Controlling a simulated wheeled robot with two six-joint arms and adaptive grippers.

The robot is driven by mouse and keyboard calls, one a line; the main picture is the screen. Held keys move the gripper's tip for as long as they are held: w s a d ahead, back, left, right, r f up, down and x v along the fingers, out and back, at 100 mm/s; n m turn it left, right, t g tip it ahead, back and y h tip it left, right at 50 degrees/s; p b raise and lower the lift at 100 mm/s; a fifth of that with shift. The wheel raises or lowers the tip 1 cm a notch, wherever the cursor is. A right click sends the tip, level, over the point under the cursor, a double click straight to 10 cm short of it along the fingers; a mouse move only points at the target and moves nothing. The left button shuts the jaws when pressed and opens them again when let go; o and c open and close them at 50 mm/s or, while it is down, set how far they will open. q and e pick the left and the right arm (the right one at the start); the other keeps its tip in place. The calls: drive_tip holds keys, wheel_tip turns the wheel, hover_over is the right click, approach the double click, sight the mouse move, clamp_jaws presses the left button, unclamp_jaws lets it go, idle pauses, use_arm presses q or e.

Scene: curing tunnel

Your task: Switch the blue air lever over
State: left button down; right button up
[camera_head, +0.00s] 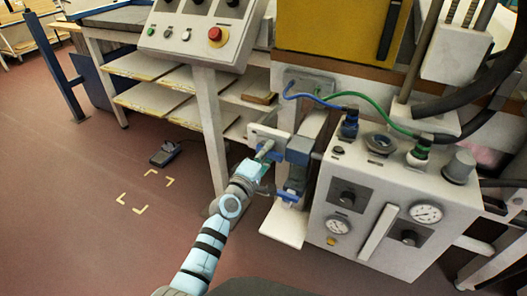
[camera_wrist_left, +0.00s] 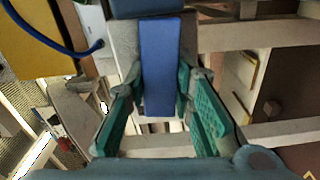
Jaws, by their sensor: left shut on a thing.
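The blue air lever (camera_wrist_left: 161,62) shows in the left wrist view as a flat blue bar running down from a dark block at the top of the picture. My left gripper (camera_wrist_left: 160,92) has a green finger on each side of its lower end and is shut on it. In the head view my left gripper (camera_head: 264,157) is at the valve fittings left of the grey control box, and its fingers partly hide the lever there. My right gripper is not in view.
The grey control box (camera_head: 390,205) has gauges, knobs and blue and green hoses. A blue fitting (camera_head: 291,191) is just below right of my gripper. A panel with a red button (camera_head: 215,36) stands above left. The floor at left is mostly open, with a small dark device (camera_head: 165,154).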

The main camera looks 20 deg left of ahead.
use_arm(q)
drive_tip(key=shift+n, duration=0.6)
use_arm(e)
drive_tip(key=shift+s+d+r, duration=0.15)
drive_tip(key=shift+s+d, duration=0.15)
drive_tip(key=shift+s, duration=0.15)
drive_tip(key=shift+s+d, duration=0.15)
use_arm(q)
drive_tip(key=c, duration=1.4)
unclamp_jaws()
drive_tip(key=shift+o, duration=0.2)
drive_tip(key=shift+r, duration=0.1)
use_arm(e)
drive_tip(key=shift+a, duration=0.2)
use_arm(q)
drive_tip(key=shift+s, duration=0.15)
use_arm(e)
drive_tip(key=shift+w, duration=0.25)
use_arm(q)
drive_tip(key=s+a, duration=0.2)
drive_tip(key=s, duration=0.9)
drive_tip(key=shift+s, duration=0.3)
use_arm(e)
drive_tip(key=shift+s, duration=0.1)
